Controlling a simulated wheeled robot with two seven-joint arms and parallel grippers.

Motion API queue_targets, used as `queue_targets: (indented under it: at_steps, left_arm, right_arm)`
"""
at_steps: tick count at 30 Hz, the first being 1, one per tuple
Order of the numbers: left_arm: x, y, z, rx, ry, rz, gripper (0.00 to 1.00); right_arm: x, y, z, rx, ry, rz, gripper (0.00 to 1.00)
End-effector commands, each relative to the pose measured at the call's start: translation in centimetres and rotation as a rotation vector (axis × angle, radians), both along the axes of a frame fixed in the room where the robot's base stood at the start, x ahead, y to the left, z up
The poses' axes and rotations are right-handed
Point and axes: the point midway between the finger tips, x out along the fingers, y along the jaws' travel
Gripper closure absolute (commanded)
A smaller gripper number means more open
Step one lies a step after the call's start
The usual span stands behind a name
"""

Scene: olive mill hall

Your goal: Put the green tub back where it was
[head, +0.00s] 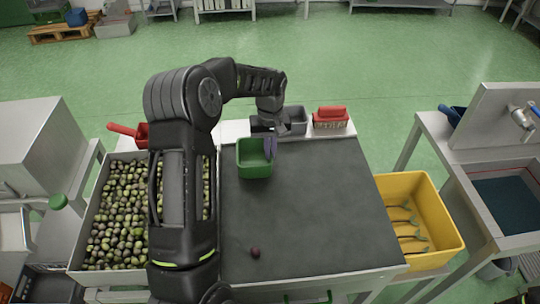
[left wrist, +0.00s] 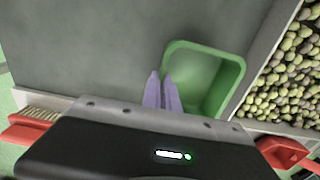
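The green tub (head: 254,170) is open-topped and upright at the far left part of the dark work surface (head: 310,215). My left gripper (head: 271,149) reaches down at its right side, with the purple fingers at that wall. In the left wrist view the fingers (left wrist: 161,78) are close together, with the wall of the tub (left wrist: 232,80) between them. The tub looks empty. I cannot tell whether it touches the surface or hangs just above it. My right gripper is not in view.
A tray of olives (head: 105,245) stands left of the surface, partly behind my arm. A single dark olive (head: 255,253) lies near the front. A grey container (head: 297,122), a red-handled brush (head: 331,118) and a red scoop (head: 124,130) are at the back. A yellow crate (head: 437,215) stands right.

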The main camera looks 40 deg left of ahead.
Motion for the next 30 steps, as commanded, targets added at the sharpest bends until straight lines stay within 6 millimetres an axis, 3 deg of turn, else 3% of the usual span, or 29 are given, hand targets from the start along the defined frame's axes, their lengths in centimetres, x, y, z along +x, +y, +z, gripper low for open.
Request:
queue_targets:
  at_steps: [6,17,25,30]
  left_arm:
    - [0.0,0.0,-2.4,-0.001,0.001,0.001,1.00]
    - [0.0,0.0,-2.9,0.000,0.000,0.000,1.00]
    - [0.0,0.0,-2.8,0.000,0.000,0.000,0.76]
    - [0.0,0.0,-2.8,0.000,0.000,0.000,0.75]
  right_arm:
    - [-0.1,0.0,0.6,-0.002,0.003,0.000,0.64]
    - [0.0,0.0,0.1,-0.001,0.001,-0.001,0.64]
    - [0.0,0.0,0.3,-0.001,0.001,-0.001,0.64]
    - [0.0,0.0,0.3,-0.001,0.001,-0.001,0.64]
